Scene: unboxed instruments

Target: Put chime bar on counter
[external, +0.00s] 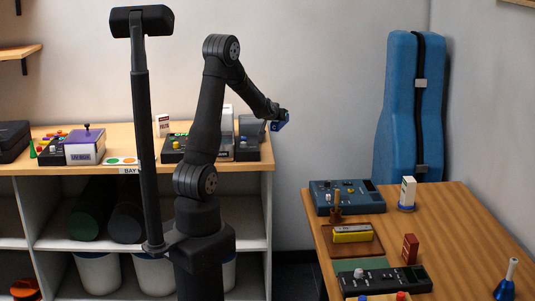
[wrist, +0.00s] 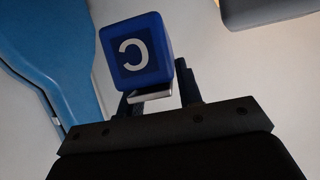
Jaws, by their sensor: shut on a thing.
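The chime bar (wrist: 118,68), a blue block with a pale letter C on its face and a silvery strip below it, is between the fingers of my gripper (wrist: 158,90). My gripper is shut on it. In the external view my gripper (external: 275,116) holds the blue chime bar (external: 281,122) in the air, just beyond the right end of the wooden-topped shelf counter (external: 262,140) and above its surface. The wooden table (external: 470,230) is lower and to the right. The far finger is partly hidden by the bar.
The shelf counter carries a purple-and-white box (external: 85,148), dark devices and small items. The table carries a blue device (external: 345,197), a yellow block (external: 352,234), a dark mixer (external: 385,280) and a handbell (external: 505,283). A blue instrument case (external: 400,110) stands behind. The table's right middle is clear.

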